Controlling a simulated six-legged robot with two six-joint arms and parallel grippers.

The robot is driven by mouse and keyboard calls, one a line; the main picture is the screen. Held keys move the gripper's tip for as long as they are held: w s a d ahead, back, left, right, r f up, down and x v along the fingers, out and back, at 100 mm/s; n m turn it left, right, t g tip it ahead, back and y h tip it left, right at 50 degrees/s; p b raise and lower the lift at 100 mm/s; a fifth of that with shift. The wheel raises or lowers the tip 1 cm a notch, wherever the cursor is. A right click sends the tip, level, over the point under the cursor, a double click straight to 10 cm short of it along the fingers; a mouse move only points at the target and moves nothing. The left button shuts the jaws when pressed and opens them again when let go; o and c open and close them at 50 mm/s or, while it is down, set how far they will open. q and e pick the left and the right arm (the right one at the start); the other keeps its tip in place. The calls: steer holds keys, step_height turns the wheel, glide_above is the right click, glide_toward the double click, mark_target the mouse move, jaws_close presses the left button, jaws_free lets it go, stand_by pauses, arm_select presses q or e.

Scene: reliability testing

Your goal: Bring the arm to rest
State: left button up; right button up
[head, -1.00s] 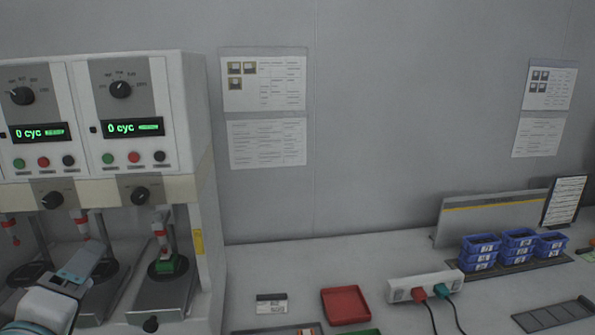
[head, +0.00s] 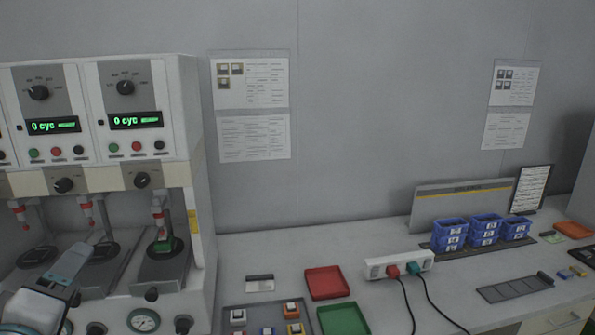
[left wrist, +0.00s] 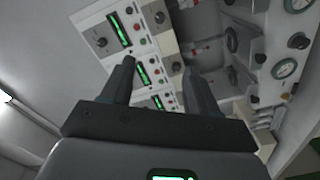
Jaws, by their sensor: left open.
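My left gripper (head: 62,275) shows at the lower left of the head view, in front of the testing machine (head: 190,120). In the left wrist view its two fingers (left wrist: 162,85) stand apart with nothing between them. The machine (left wrist: 150,60) lies beyond the fingers in that view. A green piece (head: 165,246) sits under the red-tipped plunger of the right-hand station, apart from my gripper. My right gripper is in neither view.
On the bench are a red tray (head: 326,283), a green tray (head: 344,319), a grey tray with small switches (head: 266,314) and a power strip (head: 398,264) with two plugs. Stacked blue bins (head: 483,231) stand farther right.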

arm_select(q)
steer(key=w+d+f+m+g+h, duration=0.1)
steer(key=w+d+f+g, duration=0.15)
steer(key=f, duration=0.85)
steer(key=w+d+f+m+g+h, duration=0.1)
steer(key=w+d+f+m+g, duration=0.15)
steer(key=f, duration=0.75)
steer(key=w+d+f+m+g+h, duration=0.1)
steer(key=w+d+f+g, duration=0.15)
steer(key=f, duration=0.85)
steer(key=s+d+f+m+g+h, duration=0.1)
steer(key=s+d+f+m+g, duration=0.15)
steer(key=s+f, duration=0.45)
steer(key=s+d+f+m+g+h, duration=0.1)
steer(key=s+d+f+g+h, duration=0.15)
steer(key=f, duration=0.85)
steer(key=s+d+f+m+g+h, duration=0.1)
steer(key=s+d+f+m+g, duration=0.3)
steer(key=s, duration=0.7)
steer(key=d+f, duration=0.2)
steer(key=d, duration=0.1)
steer(key=shift+f+g, duration=0.15)
steer(key=shift+g, duration=0.2)
